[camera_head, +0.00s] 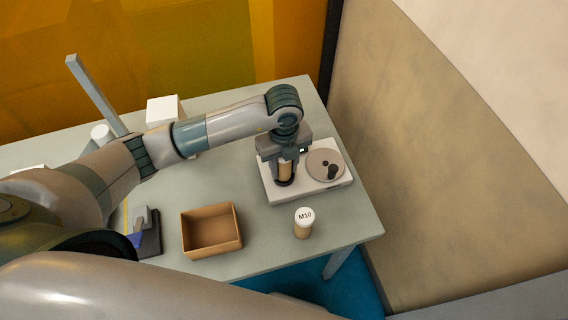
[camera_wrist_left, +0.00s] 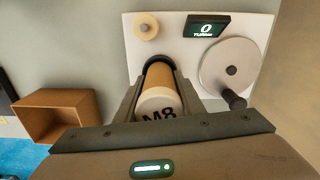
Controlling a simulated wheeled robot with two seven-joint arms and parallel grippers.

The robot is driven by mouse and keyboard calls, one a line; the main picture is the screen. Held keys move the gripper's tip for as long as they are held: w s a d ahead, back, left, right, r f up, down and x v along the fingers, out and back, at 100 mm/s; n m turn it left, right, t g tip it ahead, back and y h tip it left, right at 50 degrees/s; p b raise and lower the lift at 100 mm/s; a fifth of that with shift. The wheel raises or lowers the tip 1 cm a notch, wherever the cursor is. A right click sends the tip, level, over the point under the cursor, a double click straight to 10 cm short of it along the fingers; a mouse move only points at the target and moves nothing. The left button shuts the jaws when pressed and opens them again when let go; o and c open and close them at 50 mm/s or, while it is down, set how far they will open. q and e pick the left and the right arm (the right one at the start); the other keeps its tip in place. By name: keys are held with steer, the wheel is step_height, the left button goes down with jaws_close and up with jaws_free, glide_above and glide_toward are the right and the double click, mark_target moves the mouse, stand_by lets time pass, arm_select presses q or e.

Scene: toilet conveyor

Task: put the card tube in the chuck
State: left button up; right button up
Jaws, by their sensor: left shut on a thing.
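The card tube (camera_wrist_left: 158,80) is tan with a white end marked M8. My left gripper (camera_head: 285,166) is shut on it above the white machine base (camera_head: 339,180). In the left wrist view the tube stands between the two fingers, with its marked end toward the camera. The dark ring of the chuck (camera_wrist_left: 159,61) shows around the tube's far end, and in the head view the chuck (camera_head: 285,183) is right below the tube. The frames do not show clearly how deep the tube sits in it. My right gripper is not in view.
The machine carries a grey crank disc (camera_wrist_left: 230,66) with a dark knob, a display (camera_wrist_left: 207,26) reading 0 turns, and a small tan peg (camera_wrist_left: 146,27). A second tube marked M10 (camera_head: 304,224) and an open brown box (camera_head: 212,231) stand in front on the table.

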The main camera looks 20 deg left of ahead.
arm_select(q)
steer(key=shift+f, duration=0.2)
steer(key=shift+f, duration=0.15)
steer(key=o, duration=1.1)
steer(key=shift+r, duration=0.45)
step_height(320, 180, up, 10)
steer(key=b, duration=0.3)
steer(key=shift+r, duration=0.75)
